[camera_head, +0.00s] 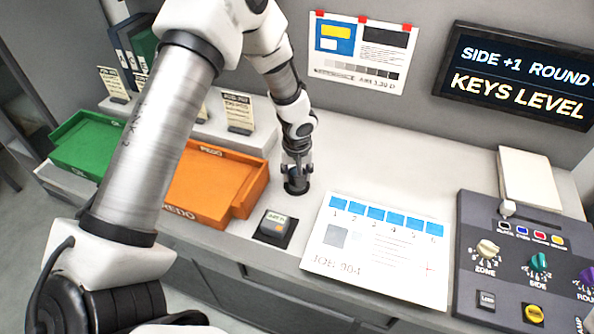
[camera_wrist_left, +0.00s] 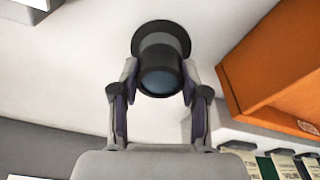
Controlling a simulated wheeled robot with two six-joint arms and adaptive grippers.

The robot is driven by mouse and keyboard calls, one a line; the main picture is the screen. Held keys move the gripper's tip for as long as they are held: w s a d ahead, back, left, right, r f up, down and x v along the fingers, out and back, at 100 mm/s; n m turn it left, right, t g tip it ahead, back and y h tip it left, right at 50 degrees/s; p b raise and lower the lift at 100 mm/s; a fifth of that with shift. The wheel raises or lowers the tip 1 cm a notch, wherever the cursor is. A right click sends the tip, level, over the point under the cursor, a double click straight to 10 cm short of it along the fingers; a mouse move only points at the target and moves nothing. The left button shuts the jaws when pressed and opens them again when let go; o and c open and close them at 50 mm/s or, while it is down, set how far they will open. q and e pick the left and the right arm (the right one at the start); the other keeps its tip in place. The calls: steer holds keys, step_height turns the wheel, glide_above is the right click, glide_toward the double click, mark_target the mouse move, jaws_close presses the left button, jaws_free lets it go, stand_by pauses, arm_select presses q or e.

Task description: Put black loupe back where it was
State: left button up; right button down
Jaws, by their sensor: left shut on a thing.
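The black loupe (camera_wrist_left: 160,72) is a short dark cylinder with a wider flared base and a bluish lens on top. In the head view the loupe (camera_head: 296,186) stands at or just above the white counter, right of the orange tray. My left gripper (camera_head: 297,168) comes down over it from above. In the left wrist view the fingers of my left gripper (camera_wrist_left: 160,90) are shut on the loupe's upper barrel, one on each side. I cannot tell for sure whether its base touches the counter. My right gripper is not in view.
The orange tray (camera_head: 243,208) and green tray (camera_head: 62,159) stand to the left. A small black device (camera_head: 274,226) sits in front of the loupe. A printed job sheet (camera_head: 345,268) lies to the right, beside the control console (camera_head: 510,300). The counter behind the sheet is clear.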

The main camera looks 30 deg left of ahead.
arm_select(q)
steer(key=shift+s+r, duration=0.1)
steer(key=shift+s, duration=0.05)
steer(key=shift+f+b, duration=0.25)
steer(key=shift+b, duration=0.05)
steer(key=o, duration=1.1)
steer(key=shift+o, duration=0.2)
steer(key=shift+r+p, duration=0.35)
steer(key=shift+r, duration=0.1)
step_height(320, 180, up, 11)
steer(key=s+d+b, duration=0.1)
steer(key=b, duration=0.1)
steer(key=shift+s+r+b, duration=0.15)
steer(key=shift+r+b, duration=0.05)
steer(key=shift+b, duration=0.1)
